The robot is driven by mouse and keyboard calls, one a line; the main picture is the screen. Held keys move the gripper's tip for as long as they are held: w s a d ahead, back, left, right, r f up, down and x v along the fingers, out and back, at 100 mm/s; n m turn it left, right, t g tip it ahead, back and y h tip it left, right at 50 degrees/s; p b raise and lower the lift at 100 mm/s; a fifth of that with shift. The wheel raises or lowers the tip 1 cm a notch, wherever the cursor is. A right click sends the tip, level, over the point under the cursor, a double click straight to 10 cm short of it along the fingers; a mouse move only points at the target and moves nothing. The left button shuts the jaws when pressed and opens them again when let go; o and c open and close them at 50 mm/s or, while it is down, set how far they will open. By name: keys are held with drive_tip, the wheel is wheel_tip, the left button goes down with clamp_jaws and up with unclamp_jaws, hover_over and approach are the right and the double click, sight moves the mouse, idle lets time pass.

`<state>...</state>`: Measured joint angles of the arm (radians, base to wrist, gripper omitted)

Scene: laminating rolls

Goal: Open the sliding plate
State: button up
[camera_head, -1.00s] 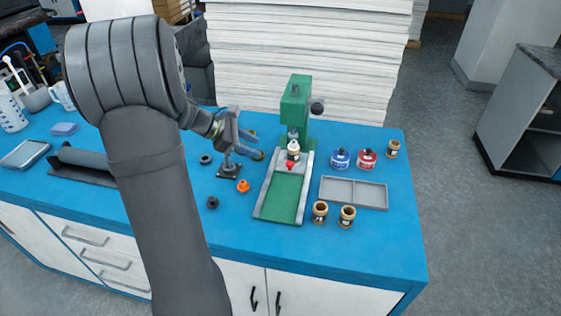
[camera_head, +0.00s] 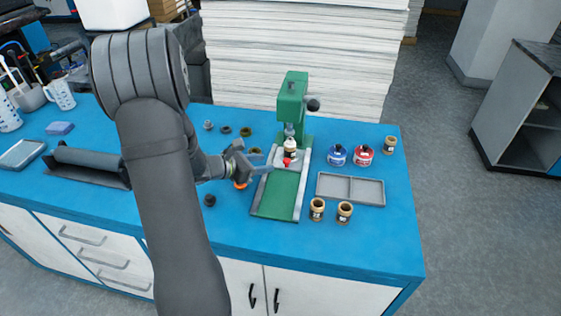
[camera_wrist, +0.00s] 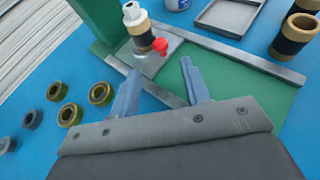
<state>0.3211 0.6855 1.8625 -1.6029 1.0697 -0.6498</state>
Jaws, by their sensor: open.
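The green press (camera_head: 291,103) stands on the blue bench with a long green base (camera_head: 278,195) between grey rails. In the wrist view the plate (camera_wrist: 171,58) shows beneath the bottle (camera_wrist: 137,25), and the red knob (camera_wrist: 160,46) sticks out toward me. My gripper (camera_head: 260,161) is at the left side of the base near the knob. In the wrist view my gripper (camera_wrist: 158,82) has its fingers spread, empty, with the knob beyond the fingertips.
Blue (camera_head: 337,155) and red (camera_head: 363,156) jars and a grey tray (camera_head: 350,188) stand right of the press. Brown jars (camera_head: 344,212) stand in front of the tray.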

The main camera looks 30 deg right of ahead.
sight(284, 161)
drive_tip(key=x, duration=0.8)
drive_tip(key=shift+a, duration=0.1)
drive_tip(key=shift+c, duration=0.4)
clamp_jaws()
